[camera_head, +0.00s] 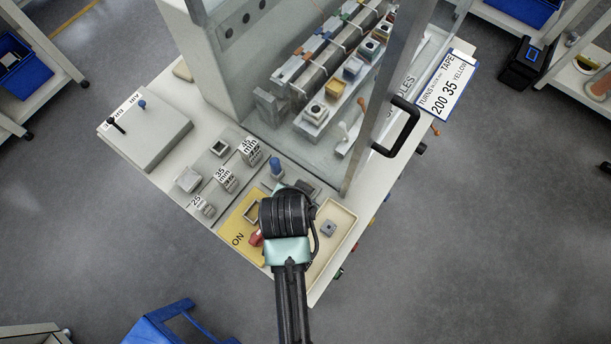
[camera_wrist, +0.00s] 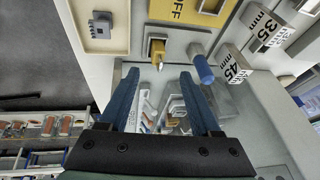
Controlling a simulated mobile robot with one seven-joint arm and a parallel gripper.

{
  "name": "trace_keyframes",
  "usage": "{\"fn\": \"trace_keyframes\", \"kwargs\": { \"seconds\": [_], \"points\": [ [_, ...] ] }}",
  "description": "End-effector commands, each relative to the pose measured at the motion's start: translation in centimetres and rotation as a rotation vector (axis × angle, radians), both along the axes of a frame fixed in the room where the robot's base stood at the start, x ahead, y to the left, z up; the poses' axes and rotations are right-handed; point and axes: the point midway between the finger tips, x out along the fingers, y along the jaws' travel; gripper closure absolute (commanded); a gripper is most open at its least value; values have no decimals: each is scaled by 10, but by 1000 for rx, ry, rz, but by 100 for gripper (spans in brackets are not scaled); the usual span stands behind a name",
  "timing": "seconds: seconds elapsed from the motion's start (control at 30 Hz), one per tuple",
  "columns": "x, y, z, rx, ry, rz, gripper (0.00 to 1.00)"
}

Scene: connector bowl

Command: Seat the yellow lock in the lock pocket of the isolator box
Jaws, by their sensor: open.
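The yellow lock (camera_wrist: 157,50) shows in the wrist view as a small yellow block with a silver tip, in or on a pale holder. It lies just beyond and between my fingertips. My gripper (camera_wrist: 160,74) is open, with its two blue fingers apart and nothing held. In the head view my gripper (camera_head: 288,212) hides the lock and covers part of the isolator box. The yellow isolator box (camera_head: 233,222) reads ON, with a dark square frame (camera_head: 252,213) and a red handle (camera_head: 256,238). Its yellow face (camera_wrist: 183,13) reads OFF at the wrist view's top.
A blue-topped peg (camera_head: 277,166) stands close to my gripper; it also shows in the wrist view (camera_wrist: 203,68). A cream tray (camera_head: 347,222) holds a grey part (camera_head: 328,228). Labelled mm blocks (camera_head: 227,178) stand left. The cabinet's door handle (camera_head: 402,126) is behind.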

Motion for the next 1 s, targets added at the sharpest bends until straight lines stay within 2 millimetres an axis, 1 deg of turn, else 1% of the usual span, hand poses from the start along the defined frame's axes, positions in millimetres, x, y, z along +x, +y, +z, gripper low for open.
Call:
{"fn": "trace_keyframes", "kwargs": {
  "seconds": [0.03, 0.1, 0.2, 0.47, 0.67, 0.8, 1.0],
  "points": [
    [4, -1, -8, 0, 1, 0, 36],
    [9, -2, -16, 0, -1, 0, 36],
    [13, -2, -25, 0, -2, 0, 36],
    [19, -5, -36, 0, -3, -1, 36],
    [31, -13, -56, 0, -3, -1, 36],
    [36, -13, -71, 0, -4, 0, 36],
    [40, -13, -76, 0, -6, 0, 36]
  ]
}}
